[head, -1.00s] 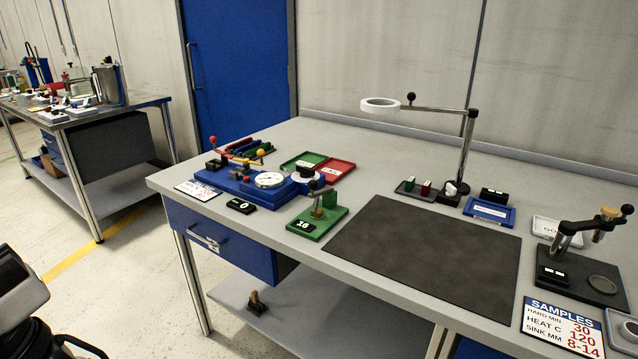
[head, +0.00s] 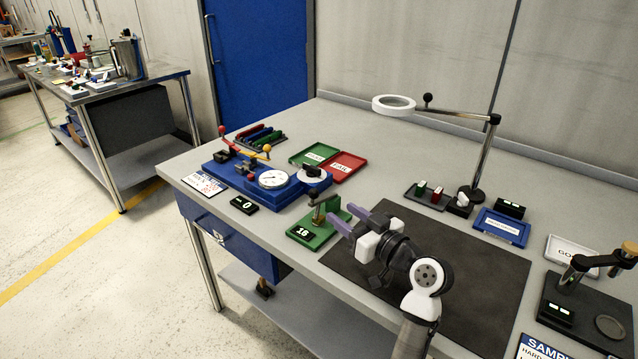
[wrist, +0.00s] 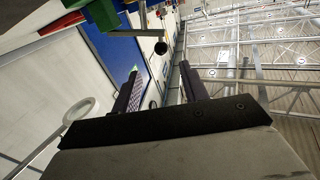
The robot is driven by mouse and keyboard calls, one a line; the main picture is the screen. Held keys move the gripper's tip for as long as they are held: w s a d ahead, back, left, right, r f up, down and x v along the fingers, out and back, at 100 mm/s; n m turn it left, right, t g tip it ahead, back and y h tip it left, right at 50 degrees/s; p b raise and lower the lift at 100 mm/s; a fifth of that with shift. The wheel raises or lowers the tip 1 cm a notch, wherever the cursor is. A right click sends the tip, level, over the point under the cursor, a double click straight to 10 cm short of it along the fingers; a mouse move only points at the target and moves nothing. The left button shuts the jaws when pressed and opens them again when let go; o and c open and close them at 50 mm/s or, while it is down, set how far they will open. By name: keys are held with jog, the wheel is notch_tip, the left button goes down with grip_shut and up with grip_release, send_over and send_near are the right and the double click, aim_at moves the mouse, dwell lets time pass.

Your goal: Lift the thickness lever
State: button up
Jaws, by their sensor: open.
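The thickness gauge is a small green stand (head: 303,234) with a brass post and a small black display, near the table's front edge. Its lever carries a black ball knob (head: 313,195) at the upper left of the stand. In the wrist view a dark ball knob (wrist: 161,47) on a thin bar shows just beyond the fingers, seemingly this lever. My gripper (head: 354,221) is open and empty, its purple-grey fingers pointing left at the right side of the stand. In the wrist view the gripper (wrist: 160,70) has a wide gap between its fingers. It does not touch the knob.
A blue fixture with a dial (head: 272,179) stands left of the gauge. Green (head: 313,153) and red (head: 346,167) trays lie behind. A dark mat (head: 465,265) lies under my arm. A ring lamp (head: 394,104) overhangs the back. A blue tray (head: 500,228) sits right.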

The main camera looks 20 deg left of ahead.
aim_at(317, 195)
jog(key=p+x, duration=0.2)
jog(key=x, duration=0.3)
jog(key=p+x, duration=0.1)
jog(key=x, duration=0.5)
jog(key=shift+a+r+p, duration=0.25)
jog(key=shift+p, duration=0.15)
jog(key=shift+x, duration=0.75)
jog(key=shift+f, duration=0.15)
grip_shut()
